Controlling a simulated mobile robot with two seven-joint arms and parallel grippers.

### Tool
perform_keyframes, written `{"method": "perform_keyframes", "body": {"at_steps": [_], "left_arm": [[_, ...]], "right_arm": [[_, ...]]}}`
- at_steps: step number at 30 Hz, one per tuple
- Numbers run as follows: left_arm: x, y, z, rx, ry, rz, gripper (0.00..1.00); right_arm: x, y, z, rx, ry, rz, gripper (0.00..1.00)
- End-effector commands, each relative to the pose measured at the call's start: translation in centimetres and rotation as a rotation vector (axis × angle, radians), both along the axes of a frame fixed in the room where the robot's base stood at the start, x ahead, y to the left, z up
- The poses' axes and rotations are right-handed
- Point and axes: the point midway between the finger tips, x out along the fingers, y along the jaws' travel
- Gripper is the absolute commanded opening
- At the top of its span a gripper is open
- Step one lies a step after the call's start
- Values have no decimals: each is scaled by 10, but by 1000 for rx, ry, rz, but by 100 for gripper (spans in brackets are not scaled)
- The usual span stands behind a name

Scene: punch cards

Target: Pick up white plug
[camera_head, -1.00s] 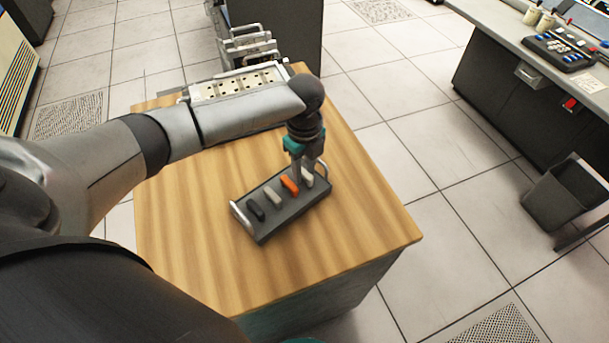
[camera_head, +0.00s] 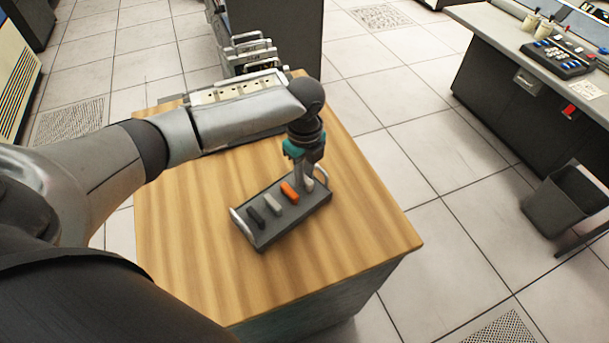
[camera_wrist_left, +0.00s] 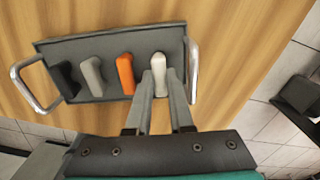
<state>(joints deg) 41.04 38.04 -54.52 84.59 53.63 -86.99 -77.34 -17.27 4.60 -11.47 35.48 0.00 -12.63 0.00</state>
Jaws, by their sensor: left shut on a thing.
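A dark tray (camera_head: 262,238) with a metal handle at each end lies on the wooden table. A row of plugs stands in it: black (camera_wrist_left: 67,78), grey (camera_wrist_left: 93,76), orange (camera_wrist_left: 125,73) and white (camera_wrist_left: 159,66). The orange plug (camera_head: 289,192) also shows in the head view. My left gripper (camera_wrist_left: 160,76) points down at the tray's right end, shut on the white plug with a finger on each side. The fingers largely hide the white plug in the head view. I cannot tell whether its base is clear of the tray. My right gripper is out of view.
The wooden table top (camera_head: 190,240) is clear in front of and left of the tray. A pale perforated panel (camera_head: 235,92) lies at its back, partly behind my left arm. A bin (camera_head: 565,200) stands on the floor at the right, by a desk.

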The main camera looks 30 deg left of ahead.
Motion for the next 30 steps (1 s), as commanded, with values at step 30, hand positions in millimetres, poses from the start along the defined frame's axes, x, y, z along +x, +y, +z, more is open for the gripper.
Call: {"method": "perform_keyframes", "body": {"at_steps": [30], "left_arm": [[0,0,194,0,-1,0,0]], "right_arm": [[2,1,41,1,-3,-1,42]]}}
